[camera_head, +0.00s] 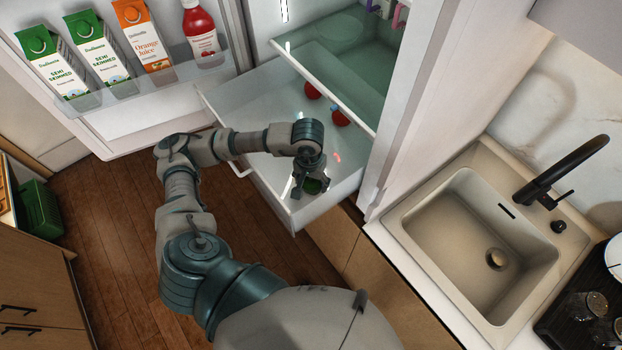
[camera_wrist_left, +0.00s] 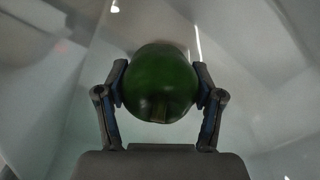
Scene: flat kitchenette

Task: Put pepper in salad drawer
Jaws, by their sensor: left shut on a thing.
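A dark green pepper (camera_wrist_left: 160,82) sits between the two fingers of my left gripper (camera_wrist_left: 160,90) in the left wrist view, with both fingers touching its sides. In the head view the pepper (camera_head: 313,186) shows as a small green patch under my left gripper (camera_head: 312,187), partly hidden by it. The salad drawer (camera_head: 262,120) is pulled out of the fridge. My left gripper is inside the drawer's outline, near its front right corner. I cannot tell whether the pepper touches the drawer floor. My right gripper is not in view.
Red items (camera_head: 340,117) lie further back in the drawer, under a glass shelf (camera_head: 340,75). The open fridge door at left holds cartons (camera_head: 105,55) and a red bottle (camera_head: 202,35). A sink (camera_head: 480,240) with a black tap (camera_head: 560,175) is at right.

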